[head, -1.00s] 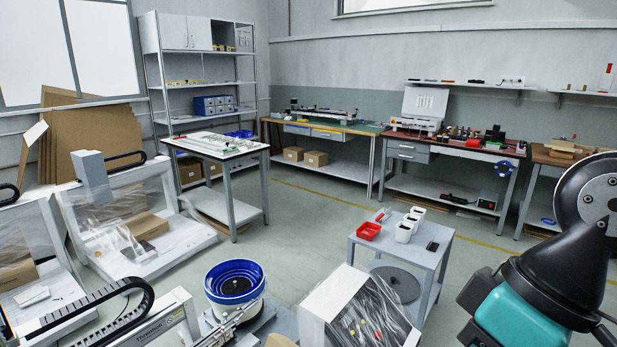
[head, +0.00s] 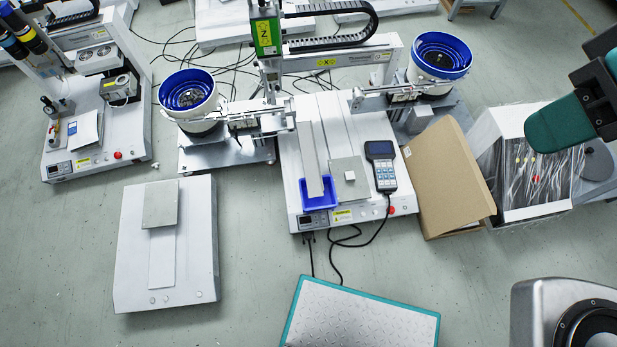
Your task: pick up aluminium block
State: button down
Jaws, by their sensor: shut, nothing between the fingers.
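A small pale block (head: 350,175), which looks like the aluminium block, sits on a square grey plate (head: 346,190) on the bed of the gantry screwdriver machine (head: 290,190). It is between a blue bin (head: 318,195) on its left and a handheld keypad controller (head: 383,165) on its right. It is too small to make out its finish. Teal and black parts of my arm show at the upper right, well away from the block. My gripper is not in view.
Blue-rimmed bowl feeders (head: 188,92) (head: 441,55) flank the machine. A cardboard box (head: 447,178) and a clear-walled case (head: 528,165) stand to its right. A teal-edged mat (head: 360,318) lies in front. A white base (head: 165,250) stands left, with open floor around it.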

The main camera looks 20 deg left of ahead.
aim_at(349, 175)
jog(key=u, duration=0.4)
jog(key=i, duration=0.6)
jog(key=u, duration=0.45)
